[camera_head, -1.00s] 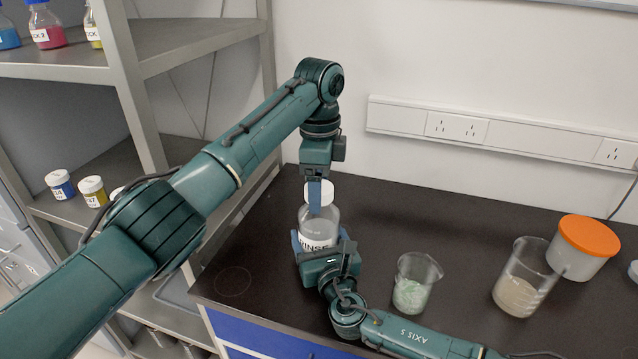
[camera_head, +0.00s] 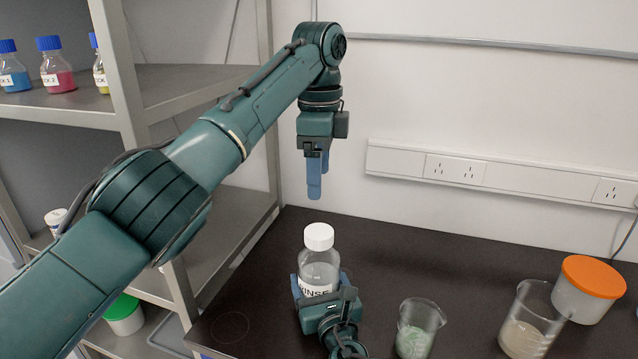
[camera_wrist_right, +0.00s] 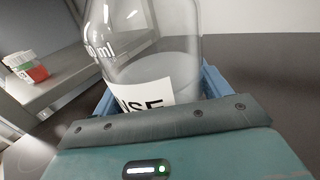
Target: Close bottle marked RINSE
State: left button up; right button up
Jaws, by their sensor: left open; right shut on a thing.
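The clear bottle marked RINSE (camera_head: 319,272) stands upright on the dark bench in the head view, with clear liquid in it. Its white cap (camera_head: 319,236) sits on its mouth; how tightly, I cannot tell. My right gripper (camera_head: 320,285) is shut around the bottle's body from the front, and the bottle also shows close up in the right wrist view (camera_wrist_right: 150,60). My left gripper (camera_head: 314,178) points down above the cap, with a clear gap and nothing held. Its fingers overlap in this view.
To the right on the bench (camera_head: 450,260) are a beaker with pale green contents (camera_head: 416,330), a beaker with beige contents (camera_head: 530,322) and an orange-lidded container (camera_head: 590,290). A metal shelf (camera_head: 190,80) with blue-capped bottles stands at the left.

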jog(key=o, duration=1.9)
jog(key=shift+o, duration=0.2)
jog(key=v, duration=1.3)
jog(key=shift+s, duration=0.1)
